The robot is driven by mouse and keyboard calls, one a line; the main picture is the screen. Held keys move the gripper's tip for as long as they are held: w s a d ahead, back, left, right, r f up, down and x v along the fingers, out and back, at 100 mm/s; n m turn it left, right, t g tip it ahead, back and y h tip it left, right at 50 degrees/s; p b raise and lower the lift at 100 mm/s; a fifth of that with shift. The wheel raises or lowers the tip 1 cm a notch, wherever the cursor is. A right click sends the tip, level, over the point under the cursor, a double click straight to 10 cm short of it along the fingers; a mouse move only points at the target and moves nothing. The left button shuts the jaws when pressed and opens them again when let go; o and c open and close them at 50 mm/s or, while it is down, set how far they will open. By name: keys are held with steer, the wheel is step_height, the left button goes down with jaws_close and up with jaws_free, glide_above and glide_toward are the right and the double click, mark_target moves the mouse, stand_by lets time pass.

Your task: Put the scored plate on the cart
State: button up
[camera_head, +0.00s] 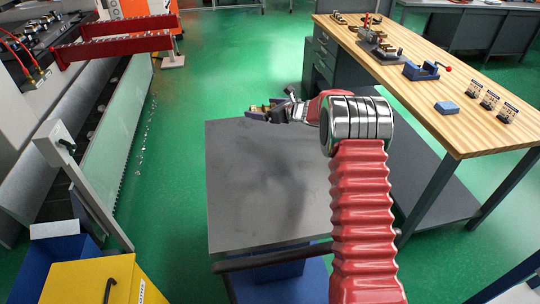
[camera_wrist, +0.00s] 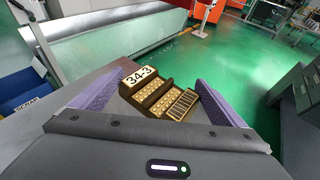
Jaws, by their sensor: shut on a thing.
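The scored plate (camera_wrist: 160,98), a brown and gold piece with a grooved grid and a "34-3" label, sits between the purple fingers of my gripper (camera_wrist: 160,82). My gripper (camera_head: 268,111) is shut on it. In the head view the plate (camera_head: 255,108) shows only as a small gold patch, partly hidden by the fingers. The cart (camera_head: 245,200) has a bare, flat grey top, which also shows in the wrist view (camera_wrist: 50,100). My gripper is at the cart's far edge. I cannot tell whether the plate touches the top.
A wooden bench (camera_head: 430,110) on the right holds a blue vise (camera_head: 425,70), a blue block (camera_head: 446,107) and several small parts. A machine with red arms (camera_head: 115,45) stands left. A yellow bin (camera_head: 100,282) is at front left. Green floor is free beyond the cart.

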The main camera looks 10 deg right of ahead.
glide_above(264, 133)
steer(key=shift+f, duration=2.95)
steer(key=shift+f, duration=0.1)
steer(key=shift+f, duration=1.85)
steer(key=o, duration=1.2)
steer(key=shift+s+f, duration=0.1)
steer(key=shift+c, duration=0.2)
steer(key=shift+s+d+r, duration=0.3)
steer(key=shift+s+d, duration=0.05)
steer(key=shift+s, duration=0.05)
steer(key=v, duration=1)
steer(key=shift+s+d+r, duration=0.15)
steer(key=shift+s+d, duration=0.05)
steer(key=shift+s, duration=0.15)
